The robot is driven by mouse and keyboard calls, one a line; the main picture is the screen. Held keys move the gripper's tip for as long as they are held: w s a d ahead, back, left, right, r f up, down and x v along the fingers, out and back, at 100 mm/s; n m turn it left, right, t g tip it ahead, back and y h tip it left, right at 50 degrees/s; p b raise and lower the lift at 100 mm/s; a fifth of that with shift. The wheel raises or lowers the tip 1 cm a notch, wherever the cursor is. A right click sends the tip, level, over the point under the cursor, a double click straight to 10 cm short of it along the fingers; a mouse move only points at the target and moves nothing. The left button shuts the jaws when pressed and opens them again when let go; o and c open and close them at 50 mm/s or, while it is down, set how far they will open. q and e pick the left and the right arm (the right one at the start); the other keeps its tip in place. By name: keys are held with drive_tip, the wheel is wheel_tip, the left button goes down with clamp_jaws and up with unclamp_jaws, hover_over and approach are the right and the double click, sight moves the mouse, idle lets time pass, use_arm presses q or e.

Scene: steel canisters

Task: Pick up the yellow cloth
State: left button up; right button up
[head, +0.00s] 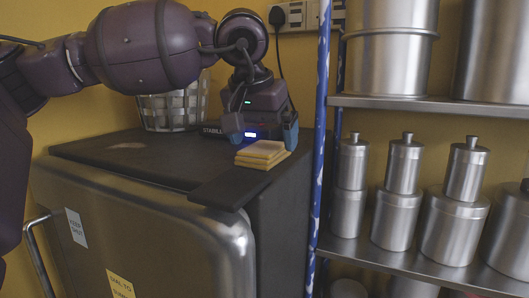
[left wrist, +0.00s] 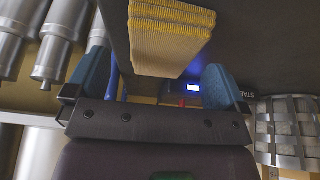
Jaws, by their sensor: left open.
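The yellow cloth (head: 262,154) is a folded, layered stack lying on the dark top of a steel cabinet, near its right side. My left gripper (head: 262,130) is open just above and behind the cloth, fingers pointing down. In the left wrist view the cloth (left wrist: 170,40) shows its layered, ribbed edges, between and beyond the two blue fingertips of the gripper (left wrist: 157,75). Nothing is held, and I cannot tell whether a finger touches the cloth. My right gripper is not in view.
A device with a lit blue display (left wrist: 193,88) stands behind the gripper. A metal basket (head: 172,108) stands at the back of the cabinet top (head: 125,150). A blue-and-white post (head: 321,120) and a shelf (head: 430,262) with steel canisters (head: 397,205) are at right. The cabinet top's left part is mostly clear.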

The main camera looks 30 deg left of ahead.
use_arm(q)
drive_tip(key=shift+x, duration=1)
drive_tip(key=shift+f, duration=0.1)
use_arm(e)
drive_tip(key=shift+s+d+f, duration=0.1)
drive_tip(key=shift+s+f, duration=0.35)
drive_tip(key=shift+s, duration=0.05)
use_arm(q)
drive_tip(key=shift+c, duration=0.3)
drive_tip(key=c, duration=1)
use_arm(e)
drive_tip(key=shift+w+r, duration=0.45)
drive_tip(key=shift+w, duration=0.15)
